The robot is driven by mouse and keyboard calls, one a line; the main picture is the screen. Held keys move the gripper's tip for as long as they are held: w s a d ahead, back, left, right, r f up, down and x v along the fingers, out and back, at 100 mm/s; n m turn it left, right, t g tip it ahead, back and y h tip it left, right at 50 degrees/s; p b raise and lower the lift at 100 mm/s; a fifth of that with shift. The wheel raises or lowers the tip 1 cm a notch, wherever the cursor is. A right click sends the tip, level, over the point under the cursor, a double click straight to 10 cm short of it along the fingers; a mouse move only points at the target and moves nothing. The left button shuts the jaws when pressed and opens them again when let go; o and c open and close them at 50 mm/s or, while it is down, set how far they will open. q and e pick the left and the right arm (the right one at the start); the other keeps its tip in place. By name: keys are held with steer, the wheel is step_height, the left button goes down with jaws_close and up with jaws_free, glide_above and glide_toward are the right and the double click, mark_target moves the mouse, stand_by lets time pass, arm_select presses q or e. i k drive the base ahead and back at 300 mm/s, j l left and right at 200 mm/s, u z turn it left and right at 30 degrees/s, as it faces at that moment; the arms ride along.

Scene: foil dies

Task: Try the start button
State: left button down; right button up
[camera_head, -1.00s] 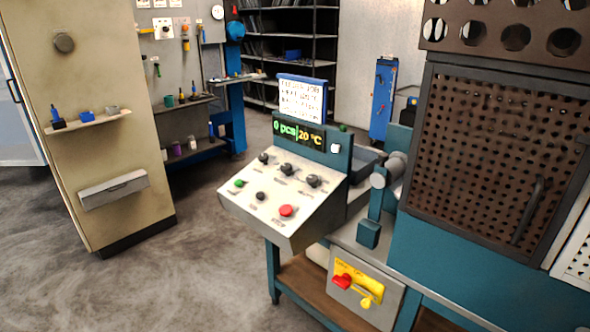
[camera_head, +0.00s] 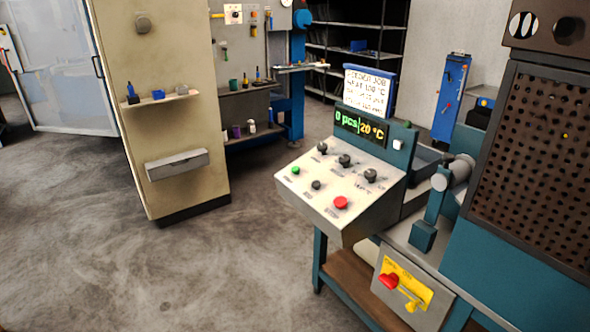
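A sloped control panel (camera_head: 330,190) stands right of centre on a teal machine bench. A small green button (camera_head: 296,170) sits at its left side and a larger red button (camera_head: 340,202) at its lower right. Several black knobs, such as one at the top (camera_head: 345,160), are on the same face; the labels are too small to read. Above it a display (camera_head: 361,129) reads "0 pcs" and "20 °C". A job sheet (camera_head: 367,90) is mounted over the display. Neither of my grippers is in view.
A red and yellow switch (camera_head: 404,287) is on the bench front below the panel. A perforated dark guard (camera_head: 535,160) stands at the right. A beige cabinet (camera_head: 165,100) with small shelves stands at the left. The floor (camera_head: 200,270) left of the bench is open.

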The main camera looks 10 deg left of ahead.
mark_target(295, 170)
steer(key=i+j, duration=0.2)
steer(key=i, duration=0.25)
steer(key=i+j+z, duration=0.1)
steer(key=i, duration=0.35)
steer(key=i+j, duration=0.3)
steer(key=i, duration=0.15)
steer(key=z, duration=0.05)
